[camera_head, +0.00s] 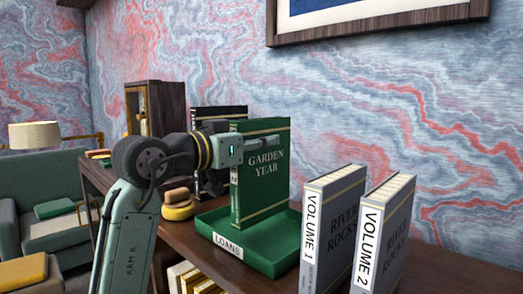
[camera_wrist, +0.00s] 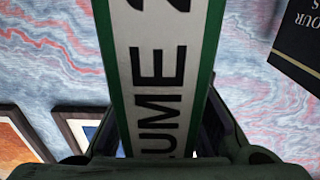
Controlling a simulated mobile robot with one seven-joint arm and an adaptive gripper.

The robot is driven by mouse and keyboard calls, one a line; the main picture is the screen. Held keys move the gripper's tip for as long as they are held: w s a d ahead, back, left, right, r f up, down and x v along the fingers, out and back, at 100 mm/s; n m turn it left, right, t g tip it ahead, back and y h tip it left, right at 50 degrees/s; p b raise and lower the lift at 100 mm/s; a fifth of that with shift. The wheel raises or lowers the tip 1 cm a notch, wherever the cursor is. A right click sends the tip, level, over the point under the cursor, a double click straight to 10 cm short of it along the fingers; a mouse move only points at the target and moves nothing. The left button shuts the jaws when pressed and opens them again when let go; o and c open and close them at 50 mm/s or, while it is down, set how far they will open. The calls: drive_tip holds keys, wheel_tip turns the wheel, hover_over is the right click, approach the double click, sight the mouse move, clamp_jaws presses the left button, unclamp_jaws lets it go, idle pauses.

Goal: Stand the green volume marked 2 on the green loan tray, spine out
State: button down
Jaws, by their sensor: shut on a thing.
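The green volume (camera_head: 262,185), titled Garden Year, stands upright over the green loan tray (camera_head: 283,262), which is labelled LOANS. Its lower edge is within the tray's outline; I cannot tell if it touches the tray floor. My gripper (camera_head: 258,146) is shut on the upper part of the volume from the spine side, with one finger along the front cover. The far finger is hidden behind it. In the wrist view the white spine label (camera_wrist: 156,75) shows "UME" and part of a 2, facing my wrist. In the head view the spine faces left and is mostly hidden.
Two grey River Rocks books, Volume 1 (camera_head: 333,225) and Volume 2 (camera_head: 385,230), stand right of the tray. A black book (camera_head: 218,113) stands behind; a dark book (camera_wrist: 300,45) shows in the wrist view. Yellow and brown rounded objects (camera_head: 177,211) lie left of the tray.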

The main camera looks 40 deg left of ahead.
sight(261, 158)
wheel_tip(261, 158, down, 3)
drive_tip(key=shift+w+a+r+p, duration=0.15)
drive_tip(key=shift+r+p, duration=0.05)
drive_tip(key=shift+p, duration=0.35)
drive_tip(key=shift+f, duration=0.45)
drive_tip(key=shift+f, duration=0.15)
drive_tip(key=c, duration=1.4)
unclamp_jaws()
drive_tip(key=shift+o, duration=0.2)
